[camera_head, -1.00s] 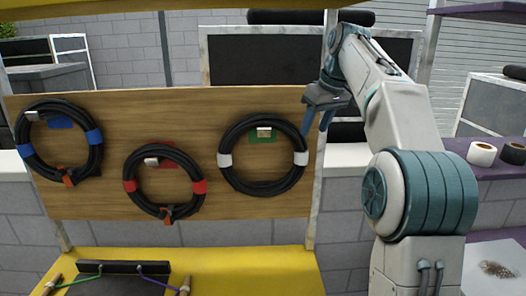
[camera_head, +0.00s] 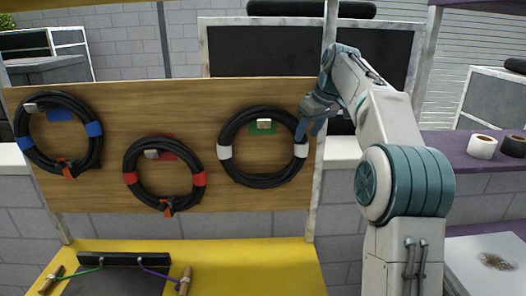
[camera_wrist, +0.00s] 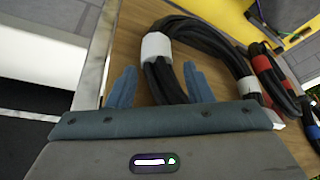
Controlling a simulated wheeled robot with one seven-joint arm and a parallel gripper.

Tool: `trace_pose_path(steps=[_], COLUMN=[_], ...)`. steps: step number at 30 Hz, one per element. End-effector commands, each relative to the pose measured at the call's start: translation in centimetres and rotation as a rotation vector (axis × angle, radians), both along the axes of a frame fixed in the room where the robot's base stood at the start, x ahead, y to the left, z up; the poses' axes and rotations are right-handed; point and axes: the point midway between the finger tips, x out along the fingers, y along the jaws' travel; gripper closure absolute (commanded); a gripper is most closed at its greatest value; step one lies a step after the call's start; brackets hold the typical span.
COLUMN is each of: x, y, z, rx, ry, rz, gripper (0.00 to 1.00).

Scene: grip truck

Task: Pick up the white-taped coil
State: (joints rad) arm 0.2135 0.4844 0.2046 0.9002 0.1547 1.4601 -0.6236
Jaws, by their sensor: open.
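The white-taped coil (camera_head: 268,181) is a black cable ring with a white band on each side. It hangs on the right part of the wooden board, on a light hook (camera_head: 264,124) in front of a green patch. My gripper (camera_head: 308,128) is open at the coil's right side, just above the right white band (camera_head: 300,151). In the wrist view the black strands of the coil (camera_wrist: 205,38) show between the two blue-grey fingers of my gripper (camera_wrist: 160,68), with a white band beyond them. I cannot tell how deep the strands lie between the fingers.
A red-taped coil (camera_head: 135,190) and a blue-taped coil (camera_head: 24,126) hang further left on the board (camera_head: 220,200). A pale post (camera_head: 317,180) stands at the board's right edge, close to my gripper. A yellow surface (camera_head: 250,265) lies below. Tape rolls (camera_head: 482,147) sit at right.

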Motion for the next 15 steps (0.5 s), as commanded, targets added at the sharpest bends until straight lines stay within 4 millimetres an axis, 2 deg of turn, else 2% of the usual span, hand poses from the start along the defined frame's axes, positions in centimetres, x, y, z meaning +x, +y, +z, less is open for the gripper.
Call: trace_pose_path(steps=[9,15], x=[1.3,1.5], y=[0.9,1.0], z=[-4.0,-4.5], rx=[-0.001,-0.001], ry=[0.003,0.001], rz=[0.000,0.000], gripper=[0.53,0.53])
